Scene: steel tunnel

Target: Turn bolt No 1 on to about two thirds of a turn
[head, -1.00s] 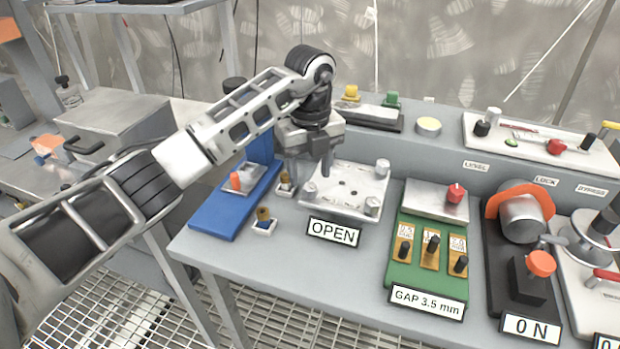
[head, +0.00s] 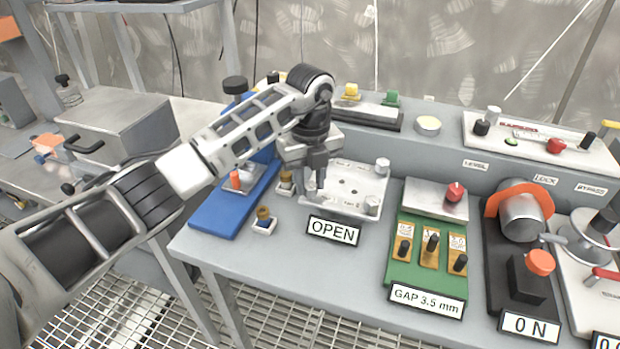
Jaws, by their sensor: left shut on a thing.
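The pale metal plate (head: 345,200) lies on the bench behind a sign reading OPEN (head: 333,231). Silver bolt heads stand at its back right (head: 382,166) and front right (head: 372,205) corners. Small print on the plate is too blurred to read, so I cannot confirm the bolt's number. How far the bolt is turned cannot be seen. My right gripper is not in view.
A blue stand (head: 222,208) and small holders with brass pieces (head: 264,216) are close on the left. A green gap panel (head: 428,262) and a black unit with an orange knob (head: 540,263) stand to the right.

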